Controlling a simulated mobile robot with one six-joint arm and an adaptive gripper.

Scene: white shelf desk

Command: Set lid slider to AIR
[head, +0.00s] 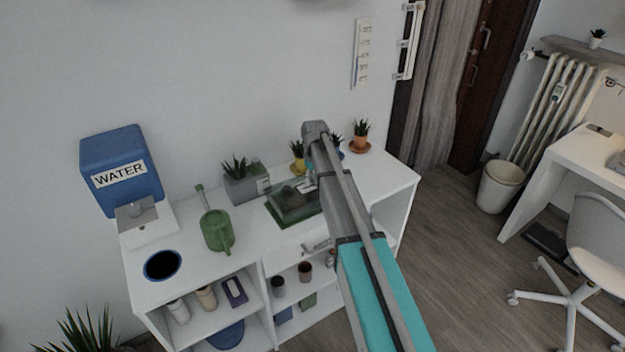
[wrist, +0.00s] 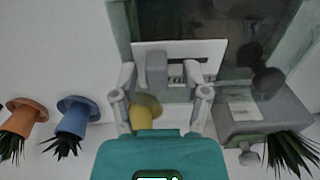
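The lid (wrist: 218,40) is clear, dark-tinted plastic on a green-based box (head: 292,212) on the white shelf desk. On it is a white plate (wrist: 212,50) with a grey slider knob (wrist: 156,68). I cannot tell whether a finger touches the knob. In the head view my arm hides part of the box.
A grey planter (head: 243,187) stands left of the box, and small potted plants, one in an orange pot (head: 361,131), stand behind and right. A green watering can (head: 216,231) and blue water dispenser (head: 122,165) are farther left. The desk front (head: 250,240) is clear.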

